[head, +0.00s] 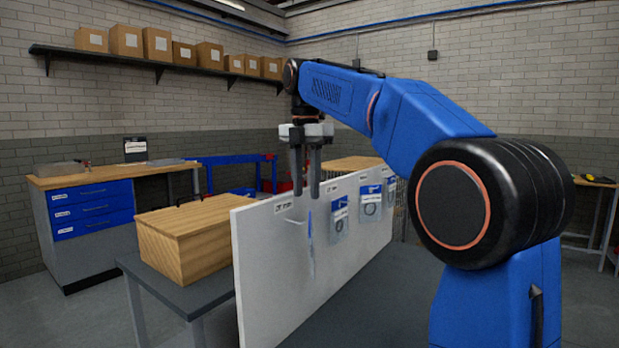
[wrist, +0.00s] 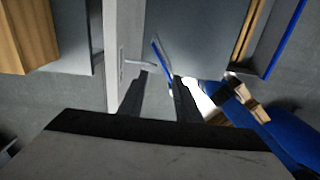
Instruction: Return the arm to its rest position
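My arm is blue with black joints and reaches left across the head view. My gripper (head: 306,191) hangs fingers down just above the white panel's front face, near its left end. In the wrist view the fingers of my gripper (wrist: 161,78) stand apart with nothing clamped between them. Below the fingertips a thin blue-and-white packet (head: 311,250) hangs edge-on at the panel; it also shows as a blue strip in the wrist view (wrist: 160,55).
The white panel (head: 262,285) stands upright on a dark table and carries several more packets, one a blue-and-white pack (head: 339,218). A wooden box (head: 185,240) sits left of it. A workbench (head: 95,215) with blue drawers stands at the wall, below a shelf of cartons (head: 126,42).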

